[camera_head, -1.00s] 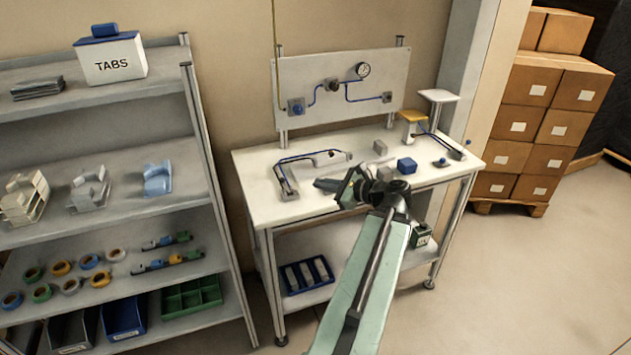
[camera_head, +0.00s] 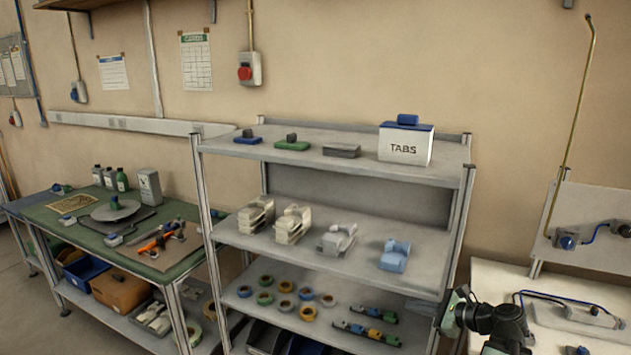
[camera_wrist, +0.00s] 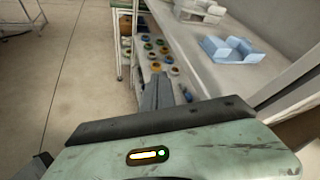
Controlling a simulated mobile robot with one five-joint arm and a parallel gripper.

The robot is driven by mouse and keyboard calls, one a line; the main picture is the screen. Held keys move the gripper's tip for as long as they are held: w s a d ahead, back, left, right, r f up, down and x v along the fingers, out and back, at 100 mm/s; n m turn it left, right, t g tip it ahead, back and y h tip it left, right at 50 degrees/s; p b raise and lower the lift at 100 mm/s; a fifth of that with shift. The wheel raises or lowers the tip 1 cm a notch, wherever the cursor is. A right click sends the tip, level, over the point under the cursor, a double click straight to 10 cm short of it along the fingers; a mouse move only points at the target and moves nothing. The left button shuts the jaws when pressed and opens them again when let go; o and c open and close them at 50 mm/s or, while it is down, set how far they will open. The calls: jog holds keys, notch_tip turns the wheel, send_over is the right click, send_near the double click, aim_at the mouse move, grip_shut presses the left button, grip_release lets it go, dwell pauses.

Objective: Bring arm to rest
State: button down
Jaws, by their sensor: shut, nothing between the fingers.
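My arm shows at the lower right of the head view, with my gripper (camera_head: 447,308) at its left end, in front of the shelf's right post. In the wrist view my gripper (camera_wrist: 163,78) is shut, its fingers together with nothing between them. It points toward the shelf and the floor beside it. It appears apart from the shelf in the wrist view; the exact gap cannot be told.
A grey shelf (camera_head: 357,250) holds tape reels (camera_head: 286,286), a blue dispenser (camera_head: 395,255) and a TABS box (camera_head: 405,145). A green workbench (camera_head: 75,225) stands left. A white table (camera_head: 490,272) is at right. Open floor (camera_wrist: 60,85) lies left in the wrist view.

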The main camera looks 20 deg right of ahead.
jog(key=w+a+f+n+g+y, duration=0.1)
jog(key=w+a+f+n+g, duration=0.1)
jog(key=a, duration=0.6)
jog(key=w+a+f+n+g+y, duration=0.1)
jog(key=w+a+f+n+g, duration=0.15)
jog(key=a, duration=0.55)
jog(key=s+a+f+n+g+h, duration=0.2)
jog(key=a+f+n+g, duration=0.15)
jog(key=a+n, duration=0.45)
jog(key=s+a+f+n+g+h, duration=0.25)
jog(key=a+f+n, duration=0.25)
jog(key=a, duration=0.7)
jog(key=s+d+f+n+g+h, duration=0.1)
jog(key=s+d+n+h, duration=0.1)
jog(key=d+n+h, duration=0.2)
jog(key=d+n, duration=0.3)
jog(key=d, duration=0.1)
jog(key=shift+s+f, duration=0.2)
jog(key=shift+f, duration=0.15)
jog(key=shift+d+n, duration=0.1)
jog(key=shift+n, duration=0.15)
